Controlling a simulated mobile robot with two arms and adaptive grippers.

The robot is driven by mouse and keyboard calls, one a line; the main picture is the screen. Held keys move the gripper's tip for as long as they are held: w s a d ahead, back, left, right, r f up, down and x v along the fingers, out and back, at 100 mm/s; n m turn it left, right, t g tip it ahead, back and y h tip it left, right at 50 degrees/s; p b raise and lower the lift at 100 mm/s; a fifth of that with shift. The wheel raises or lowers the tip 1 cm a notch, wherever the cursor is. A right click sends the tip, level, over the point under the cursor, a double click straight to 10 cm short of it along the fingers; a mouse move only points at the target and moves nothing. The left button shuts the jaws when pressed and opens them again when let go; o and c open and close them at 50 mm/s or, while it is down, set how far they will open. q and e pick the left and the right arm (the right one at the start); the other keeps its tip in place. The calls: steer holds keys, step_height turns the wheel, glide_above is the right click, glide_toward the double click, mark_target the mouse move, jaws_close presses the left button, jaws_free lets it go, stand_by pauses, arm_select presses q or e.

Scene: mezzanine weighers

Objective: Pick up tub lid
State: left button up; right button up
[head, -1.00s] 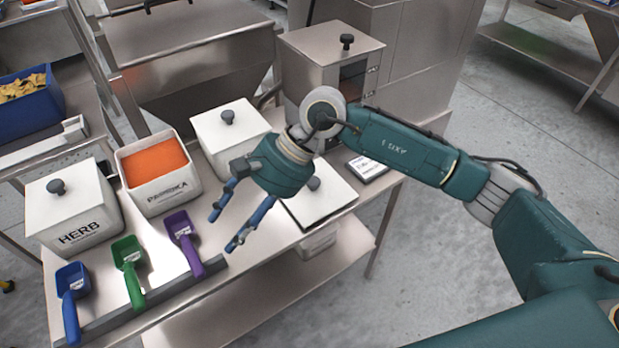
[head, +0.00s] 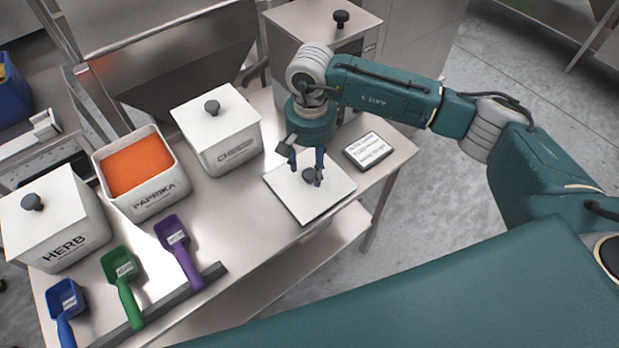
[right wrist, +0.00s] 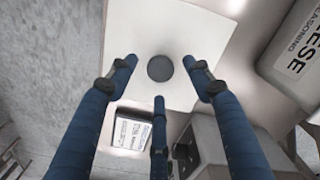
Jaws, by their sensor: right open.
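The tub lid (head: 288,202) is a white square plate with a dark round knob (head: 308,176). It lies flat on the steel table, knob up, to the right of the closed white tub. My right gripper (head: 306,170) hangs over the lid, pointing down, its fingers open. In the right wrist view the lid (right wrist: 178,30) shows with its knob (right wrist: 160,68) between the spread fingertips, with gaps around it. I cannot tell how far the tips are above the lid. The open paprika tub (head: 152,201) holds orange powder. My left gripper is not in view.
The closed tub (head: 230,158) stands close to the lid's left. A dark-framed label card (head: 370,152) lies to its right, near the table edge. A steel box with a knob (head: 318,30) stands behind. The herb tub (head: 70,245) and several scoops are further left.

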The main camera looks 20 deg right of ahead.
mark_target(310, 173)
step_height(310, 173, down, 2)
steer(key=shift+s+a+f+p, duration=0.1)
steer(key=shift+f+p, duration=0.15)
steer(key=shift+p, duration=0.15)
steer(key=shift+f, duration=0.55)
steer(key=c, duration=1.2)
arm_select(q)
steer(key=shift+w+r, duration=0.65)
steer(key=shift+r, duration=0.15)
arm_select(e)
jaws_close()
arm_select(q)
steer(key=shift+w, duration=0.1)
